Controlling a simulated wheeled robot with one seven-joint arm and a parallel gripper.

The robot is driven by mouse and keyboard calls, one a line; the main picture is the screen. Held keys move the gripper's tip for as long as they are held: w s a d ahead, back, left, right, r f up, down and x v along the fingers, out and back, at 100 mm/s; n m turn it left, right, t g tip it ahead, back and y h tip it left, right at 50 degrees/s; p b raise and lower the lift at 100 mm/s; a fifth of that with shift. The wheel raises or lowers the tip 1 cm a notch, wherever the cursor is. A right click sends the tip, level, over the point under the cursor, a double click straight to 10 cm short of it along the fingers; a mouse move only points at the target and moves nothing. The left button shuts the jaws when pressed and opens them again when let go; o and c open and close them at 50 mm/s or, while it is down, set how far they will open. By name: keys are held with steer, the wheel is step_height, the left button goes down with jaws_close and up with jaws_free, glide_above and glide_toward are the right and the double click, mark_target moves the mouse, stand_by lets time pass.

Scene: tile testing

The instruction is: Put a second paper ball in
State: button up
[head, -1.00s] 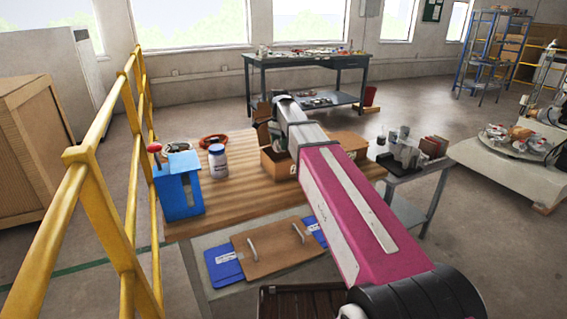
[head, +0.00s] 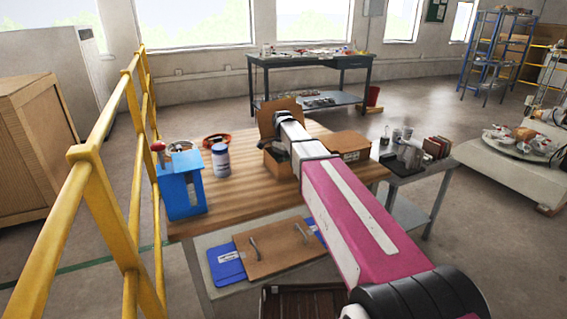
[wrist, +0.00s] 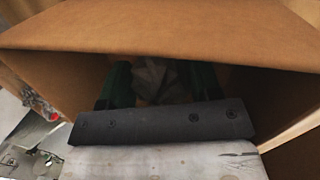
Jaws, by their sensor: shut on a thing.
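A brown cardboard box (head: 276,166) stands open on the wooden table, partly behind my arm, with a flap (head: 270,122) standing up. In the wrist view the box's cardboard wall (wrist: 160,38) spans the top and its dark inside surrounds my gripper. My gripper (wrist: 158,85) has dark green fingers, shut on a crumpled grey paper ball (wrist: 152,72) between them. The ball is dim and partly hidden by the gripper's dark bar. In the head view the fingers and ball are hidden by my arm and the box.
A side table with cups (head: 411,156) stands right. A yellow railing (head: 95,190) runs along the left.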

steer(key=o, duration=0.9)
steer(key=r, duration=0.3)
steer(key=w+r, duration=0.1)
steer(key=r, duration=0.3)
steer(key=w+r, duration=0.1)
steer(key=r, duration=0.2)
steer(key=shift+w+a+r, duration=0.1)
steer(key=shift+w+r, duration=0.05)
steer(key=shift+r, duration=0.8)
